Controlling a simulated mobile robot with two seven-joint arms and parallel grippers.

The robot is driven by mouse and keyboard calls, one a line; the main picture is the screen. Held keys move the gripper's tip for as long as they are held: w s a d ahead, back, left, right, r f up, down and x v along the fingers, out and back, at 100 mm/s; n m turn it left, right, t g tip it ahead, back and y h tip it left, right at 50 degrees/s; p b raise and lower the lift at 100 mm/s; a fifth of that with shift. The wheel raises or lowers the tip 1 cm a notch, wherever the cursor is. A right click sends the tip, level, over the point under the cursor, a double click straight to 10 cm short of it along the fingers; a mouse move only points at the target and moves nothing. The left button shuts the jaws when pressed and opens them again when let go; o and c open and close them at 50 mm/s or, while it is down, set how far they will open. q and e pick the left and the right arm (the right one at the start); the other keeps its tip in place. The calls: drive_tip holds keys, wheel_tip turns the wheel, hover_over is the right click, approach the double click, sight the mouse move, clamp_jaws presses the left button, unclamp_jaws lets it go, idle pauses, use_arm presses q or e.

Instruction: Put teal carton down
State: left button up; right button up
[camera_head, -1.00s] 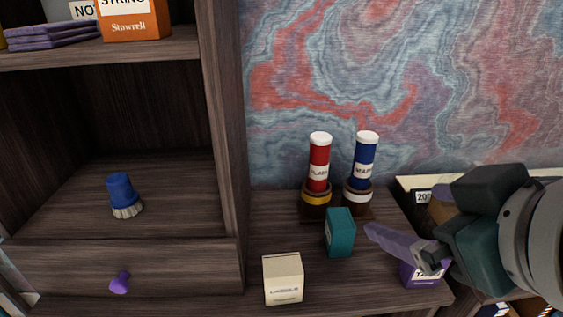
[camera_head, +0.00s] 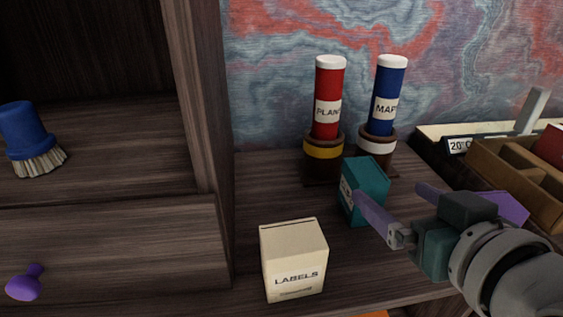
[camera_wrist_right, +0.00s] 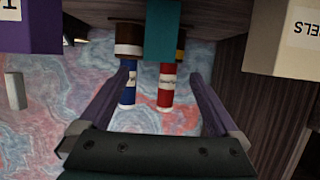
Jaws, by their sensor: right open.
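The teal carton (camera_head: 375,182) stands upright on the desk top, in front of the red and blue tubes. My right gripper (camera_head: 388,191) reaches in from the right with its purple fingers spread. One finger passes in front of the carton's lower right part in the head view. In the right wrist view, which looks upside down, the teal carton (camera_wrist_right: 162,30) is at the top centre, in line with the gap between the open fingers (camera_wrist_right: 161,70). I cannot tell whether a finger touches it. My left gripper is not in view.
A cream labels box (camera_head: 293,262) stands at front left. The red tube (camera_head: 328,95) and blue tube (camera_head: 385,95) stand in holders behind. A purple box (camera_head: 511,207) is partly hidden by my right gripper, near a brown divided tray (camera_head: 490,165). Shelving rises at left.

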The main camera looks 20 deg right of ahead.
sight(373, 179)
drive_tip(key=shift+w+d+f, duration=0.15)
drive_tip(key=shift+w+f, duration=0.1)
drive_tip(key=shift+f, duration=0.15)
drive_tip(key=x, duration=0.2)
drive_tip(key=b+x, duration=0.1)
drive_tip(key=x, duration=0.1)
drive_tip(key=shift+w+r, duration=0.15)
drive_tip(key=shift+r, duration=0.05)
drive_tip(key=b+x, duration=0.1)
drive_tip(key=x, duration=0.3)
drive_tip(key=shift+w+d+f+b, duration=0.1)
drive_tip(key=shift+f+b, duration=0.05)
drive_tip(key=shift+b, duration=0.25)
drive_tip(key=shift+w+d+f, duration=0.1)
drive_tip(key=shift+w, duration=0.4)
clamp_jaws()
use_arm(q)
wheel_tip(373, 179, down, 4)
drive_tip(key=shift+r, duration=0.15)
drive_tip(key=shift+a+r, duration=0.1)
